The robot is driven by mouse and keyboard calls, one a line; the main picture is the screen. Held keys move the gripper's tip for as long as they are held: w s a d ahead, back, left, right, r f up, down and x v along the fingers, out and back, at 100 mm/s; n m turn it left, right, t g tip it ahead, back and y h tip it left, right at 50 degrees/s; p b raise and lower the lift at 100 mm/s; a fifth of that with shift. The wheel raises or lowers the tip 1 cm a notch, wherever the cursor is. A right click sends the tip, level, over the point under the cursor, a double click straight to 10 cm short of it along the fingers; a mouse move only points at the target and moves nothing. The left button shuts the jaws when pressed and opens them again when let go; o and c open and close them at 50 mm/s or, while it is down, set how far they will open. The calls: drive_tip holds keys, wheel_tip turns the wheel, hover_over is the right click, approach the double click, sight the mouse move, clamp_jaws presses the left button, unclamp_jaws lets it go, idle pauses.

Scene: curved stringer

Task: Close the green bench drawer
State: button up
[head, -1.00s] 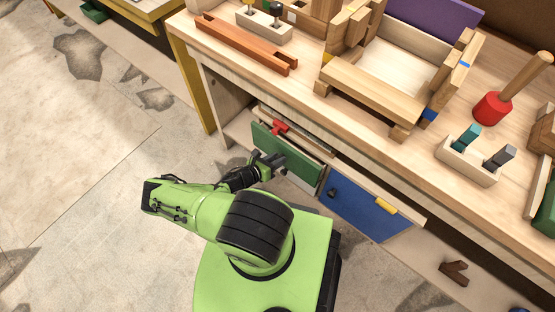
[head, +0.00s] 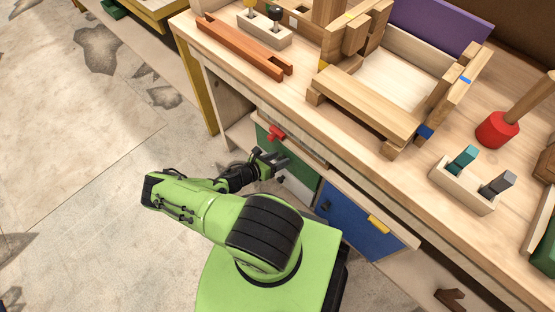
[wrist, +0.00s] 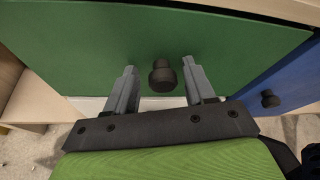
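The green drawer (head: 302,174) is under the front edge of the workbench, left of a blue front. Its green face (wrist: 80,50) fills much of the wrist view, with a dark round knob (wrist: 162,76) near its lower middle. In the head view, little or no gap shows behind its top edge; I cannot tell if it is fully flush. My gripper (head: 278,160) is at the drawer front. In the wrist view my gripper (wrist: 161,88) is open, with one finger on each side of the knob and apart from it. The fingertips are close to the face; contact is unclear.
A red piece (head: 277,132) sits at the drawer's top edge. The blue front (head: 352,220) with a dark knob and yellow piece is to the right. The bench top (head: 330,130) holds wooden frames and tool blocks. Bare floor (head: 80,190) lies to the left.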

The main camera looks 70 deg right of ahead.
drive_tip(key=shift+s, duration=0.15)
drive_tip(key=p+v, duration=0.3)
drive_tip(key=v, duration=1.3)
drive_tip(key=shift+w+d, duration=0.15)
drive_tip(key=shift+w, duration=0.05)
